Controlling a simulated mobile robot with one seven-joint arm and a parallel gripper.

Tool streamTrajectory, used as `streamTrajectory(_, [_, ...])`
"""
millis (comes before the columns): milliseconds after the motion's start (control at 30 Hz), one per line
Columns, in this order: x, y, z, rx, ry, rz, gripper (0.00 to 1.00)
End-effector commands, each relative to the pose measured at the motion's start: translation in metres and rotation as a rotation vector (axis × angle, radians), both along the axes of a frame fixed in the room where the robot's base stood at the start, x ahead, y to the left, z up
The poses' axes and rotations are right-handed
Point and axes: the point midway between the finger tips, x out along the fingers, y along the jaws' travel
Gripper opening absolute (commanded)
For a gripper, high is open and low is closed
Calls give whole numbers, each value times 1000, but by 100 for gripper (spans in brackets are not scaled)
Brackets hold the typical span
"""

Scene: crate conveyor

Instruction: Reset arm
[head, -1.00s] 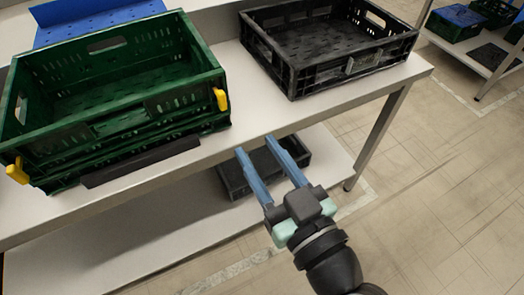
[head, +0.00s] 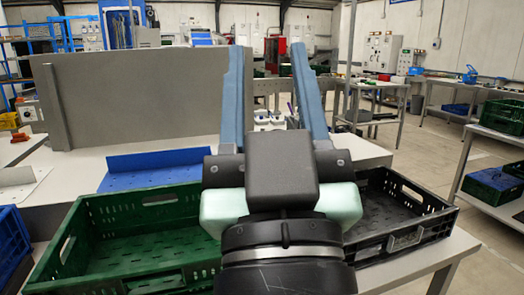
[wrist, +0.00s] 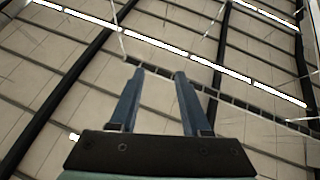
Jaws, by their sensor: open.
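My gripper (head: 268,62) is raised in the middle of the head view, its two blue fingers pointing up. The fingers are apart with nothing between them. In the wrist view my gripper (wrist: 159,78) is open and empty against the ceiling. A green crate (head: 75,240) stands on the table at the lower left of the head view, partly hidden by my arm. A black crate (head: 440,218) stands to the right, its left part hidden behind my gripper and arm. Both crates look empty where they show.
A blue perforated sheet (head: 150,170) lies behind the green crate. A grey panel (head: 140,95) stands upright at the back left. A blue crate (head: 10,240) is at the left edge. Side tables with green crates (head: 505,115) stand at the right, with open floor between.

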Motion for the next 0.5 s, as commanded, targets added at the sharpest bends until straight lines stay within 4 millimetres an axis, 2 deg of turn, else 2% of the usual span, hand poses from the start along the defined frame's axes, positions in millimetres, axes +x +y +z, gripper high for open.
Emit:
streamTrajectory(33, [-13,5,24,18,-67,0,48])
streamTrajectory(100, [-33,8,52,47,-154,-4,48])
streamTrajectory(367, [-30,6,115,49,-142,-10,48])
streamTrajectory(500, [-29,6,154,48,-141,-11,48])
